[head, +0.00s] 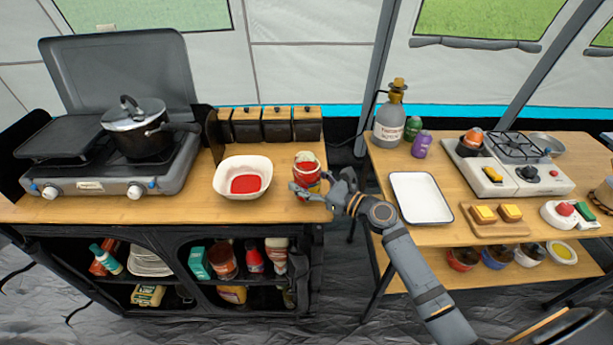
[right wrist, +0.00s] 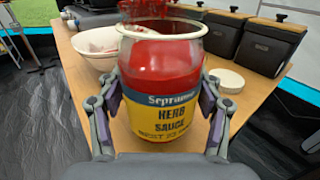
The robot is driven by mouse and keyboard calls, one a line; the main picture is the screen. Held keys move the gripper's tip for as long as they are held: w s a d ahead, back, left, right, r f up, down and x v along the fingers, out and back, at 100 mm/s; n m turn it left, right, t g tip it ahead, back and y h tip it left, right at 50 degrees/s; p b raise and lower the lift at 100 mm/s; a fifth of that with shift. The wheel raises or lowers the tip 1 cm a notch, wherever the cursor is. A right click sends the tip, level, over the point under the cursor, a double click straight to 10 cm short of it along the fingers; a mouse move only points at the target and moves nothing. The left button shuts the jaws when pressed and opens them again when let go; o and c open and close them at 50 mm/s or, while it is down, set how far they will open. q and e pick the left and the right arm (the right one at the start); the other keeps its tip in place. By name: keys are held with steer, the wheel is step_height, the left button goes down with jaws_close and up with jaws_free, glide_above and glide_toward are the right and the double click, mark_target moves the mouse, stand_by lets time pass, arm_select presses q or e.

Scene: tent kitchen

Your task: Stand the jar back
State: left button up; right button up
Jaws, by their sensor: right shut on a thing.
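The jar (head: 306,170) is a red jar with a pale rim and a yellow and blue label, at the right end of the left counter. In the right wrist view the jar (right wrist: 162,92) looks upright, open at the top, with red sauce inside. The label reads "HERB SAUCE". My right gripper (head: 312,189) is shut on it, with one finger on each side. I cannot tell whether its base touches the counter. My left gripper is not in view.
A white bowl (head: 226,180) with red sauce stands left of the jar. A round white lid (right wrist: 227,79) lies on the counter beside it. Several dark canisters (head: 276,127) line the back. A gap separates this counter from the right table, with its white tray (head: 418,197).

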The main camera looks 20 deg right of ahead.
steer(key=shift+f, duration=0.4)
steer(key=o, duration=1.7)
steer(key=shift+f, duration=0.2)
steer(key=shift+o, duration=0.2)
steer(key=shift+r, duration=0.15)
